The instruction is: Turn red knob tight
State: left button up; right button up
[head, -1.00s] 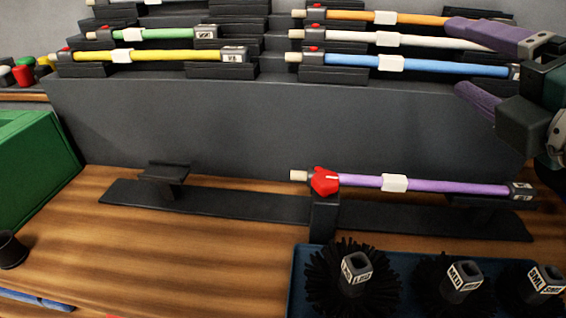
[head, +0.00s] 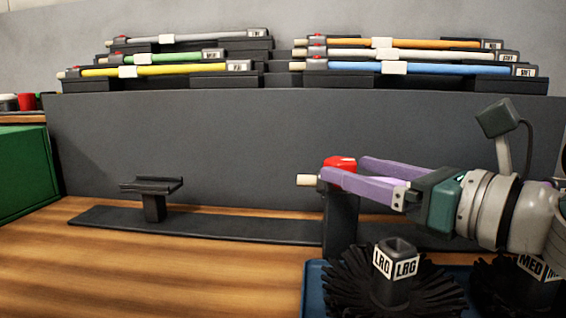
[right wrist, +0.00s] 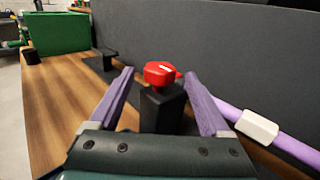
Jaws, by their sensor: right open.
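The red knob (head: 340,162) sits on top of a black clamp post (head: 340,222) in the head view. In the right wrist view the red knob (right wrist: 161,73) shows between my fingers, a little beyond their tips. The purple rod (right wrist: 240,122) lies in the clamp and runs to the lower right in that view; in the head view its pale end (head: 307,181) sticks out left of the clamp. My right gripper (head: 342,170) is open, its two purple fingers reaching from the right to the knob. Contact with the knob cannot be told. My left gripper is out of view.
A black duct brush marked LRG (head: 397,262) stands in front of the post in a blue tray (head: 316,285). An empty black rest (head: 152,188) stands to the left. Several coloured rods lie on the stepped rack behind. The wooden table (head: 110,270) is clear at front left.

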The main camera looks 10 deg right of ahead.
jog(key=x, duration=0.6)
jog(key=shift+w, duration=0.25)
jog(key=shift+a, duration=0.15)
grip_shut()
